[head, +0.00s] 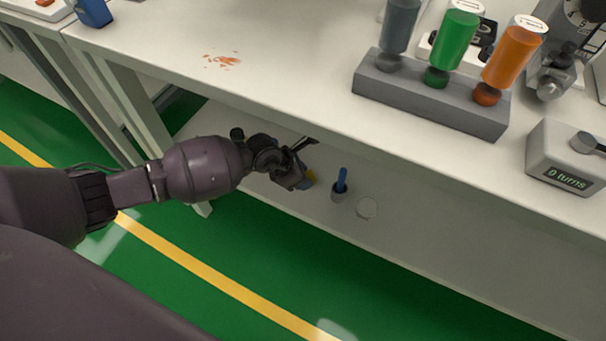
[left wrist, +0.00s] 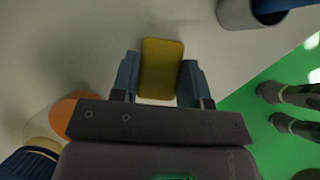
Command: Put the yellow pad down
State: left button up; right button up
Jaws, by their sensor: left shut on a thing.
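The yellow pad (left wrist: 162,70) sits between the two fingers of my left gripper (left wrist: 160,82) in the left wrist view, over a pale surface. In the head view my left gripper (head: 302,178) is low by the lower shelf under the bench, and only a small yellow bit of the pad (head: 311,175) shows. The gripper is shut on the pad. I cannot tell whether the pad touches the shelf. My right gripper is not in view.
A grey cup with a blue item (head: 339,190) and a pale round disc (head: 367,207) are on the lower shelf (head: 430,235), right of my gripper. The bench top (head: 290,85) overhangs it. An orange-and-white object (left wrist: 62,115) is near the gripper in the wrist view.

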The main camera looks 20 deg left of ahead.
pick_arm(q)
jog(key=o, duration=1)
jog(key=shift+c, duration=0.2)
jog(key=shift+r, duration=0.2)
jog(key=p+v, duration=0.4)
jog(key=v, duration=0.8)
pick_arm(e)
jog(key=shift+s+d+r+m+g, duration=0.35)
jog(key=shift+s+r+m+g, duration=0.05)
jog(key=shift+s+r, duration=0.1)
pick_arm(q)
jog(key=shift+f, duration=0.1)
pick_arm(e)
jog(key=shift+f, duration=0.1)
